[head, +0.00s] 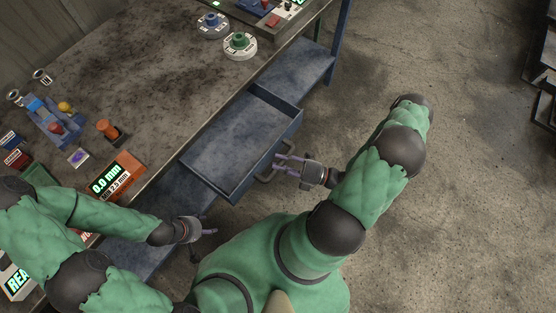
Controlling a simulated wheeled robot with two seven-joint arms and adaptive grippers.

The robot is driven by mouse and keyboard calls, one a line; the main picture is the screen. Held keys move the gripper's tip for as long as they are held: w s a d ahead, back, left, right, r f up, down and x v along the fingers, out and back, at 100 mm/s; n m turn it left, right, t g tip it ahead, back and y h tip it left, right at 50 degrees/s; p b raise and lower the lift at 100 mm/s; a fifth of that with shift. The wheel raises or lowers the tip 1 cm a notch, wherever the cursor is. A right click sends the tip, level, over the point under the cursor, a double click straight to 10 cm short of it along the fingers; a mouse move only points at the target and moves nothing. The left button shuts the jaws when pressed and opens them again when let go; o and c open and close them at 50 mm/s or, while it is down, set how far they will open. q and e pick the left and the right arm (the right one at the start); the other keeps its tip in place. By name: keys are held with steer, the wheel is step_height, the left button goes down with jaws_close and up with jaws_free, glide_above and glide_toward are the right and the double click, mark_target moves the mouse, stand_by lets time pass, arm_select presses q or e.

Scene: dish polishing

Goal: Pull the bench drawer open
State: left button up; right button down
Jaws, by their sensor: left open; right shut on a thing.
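The blue bench drawer (233,147) stands pulled out from under the bench top, and its inside looks empty. Its grey handle (264,176) is on the front face, partly hidden by my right gripper. My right gripper (284,165) is shut on the handle. My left gripper (208,231) is open and empty, low and to the left of the drawer, apart from it.
The bench top (140,75) holds an orange display box (118,177), a blue fixture (52,118) and two round pucks, one green-topped (239,44) and one blue-topped (212,24). The concrete floor (450,200) at right is clear. Dark shelving (545,70) stands at the far right edge.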

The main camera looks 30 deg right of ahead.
steer(key=shift+f, duration=0.1)
steer(key=c, duration=0.9)
jaws_free()
steer(key=v, duration=1.2)
